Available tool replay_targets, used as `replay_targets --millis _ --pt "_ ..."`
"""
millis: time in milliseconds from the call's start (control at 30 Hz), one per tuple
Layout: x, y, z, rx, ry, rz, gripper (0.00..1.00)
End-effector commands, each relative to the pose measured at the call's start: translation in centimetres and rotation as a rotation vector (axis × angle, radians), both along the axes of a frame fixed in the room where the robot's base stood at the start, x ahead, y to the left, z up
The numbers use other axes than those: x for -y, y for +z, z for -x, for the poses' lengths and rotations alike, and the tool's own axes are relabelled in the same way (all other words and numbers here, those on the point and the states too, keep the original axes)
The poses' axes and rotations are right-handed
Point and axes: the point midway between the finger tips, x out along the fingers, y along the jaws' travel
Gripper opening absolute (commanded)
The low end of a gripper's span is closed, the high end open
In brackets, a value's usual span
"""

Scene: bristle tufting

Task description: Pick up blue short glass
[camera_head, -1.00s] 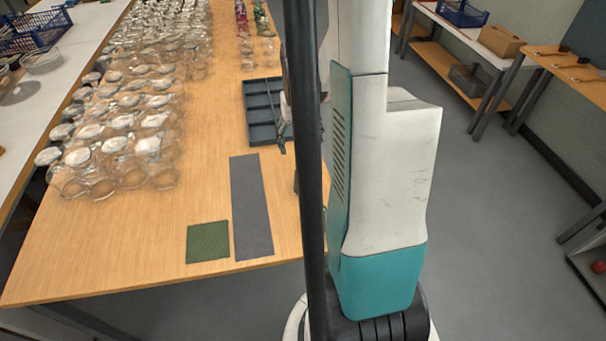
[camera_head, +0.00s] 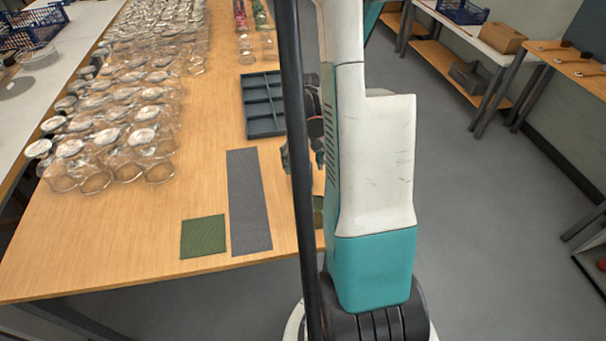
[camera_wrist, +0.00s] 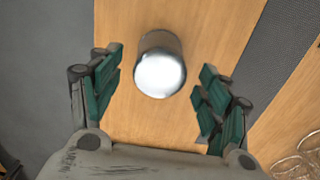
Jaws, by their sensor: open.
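In the wrist view, a short upright cylinder (camera_wrist: 160,67) with a bright silvery round face stands on the wooden table. It looks grey and brownish, and I see no clear blue on it. My gripper (camera_wrist: 159,80) is open, with one teal-padded finger on each side of the cylinder. Gaps show between the cylinder and both fingers. In the head view my gripper (camera_head: 303,157) is partly hidden behind a dark pole and my arm, near the table's right edge. I cannot make out the cylinder clearly there.
Many clear glasses (camera_head: 125,155) crowd the table's left side. A dark compartment tray (camera_head: 264,122) lies behind my gripper. A grey mat (camera_head: 248,200) and a green mat (camera_head: 203,237) lie flat at the front. Clear table top (camera_head: 130,235) lies front left.

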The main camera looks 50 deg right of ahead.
Motion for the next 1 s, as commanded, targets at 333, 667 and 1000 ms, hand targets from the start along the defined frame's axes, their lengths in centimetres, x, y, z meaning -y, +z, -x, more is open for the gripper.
replay_targets --millis 333,667,1000 --pt "0.0 -2.2 0.0 0.0 0.0 0.0 0.7" --pt "0.0 -2.2 0.0 0.0 0.0 0.0 0.16" --pt "0.0 -1.9 0.0 0.0 0.0 0.0 0.11"
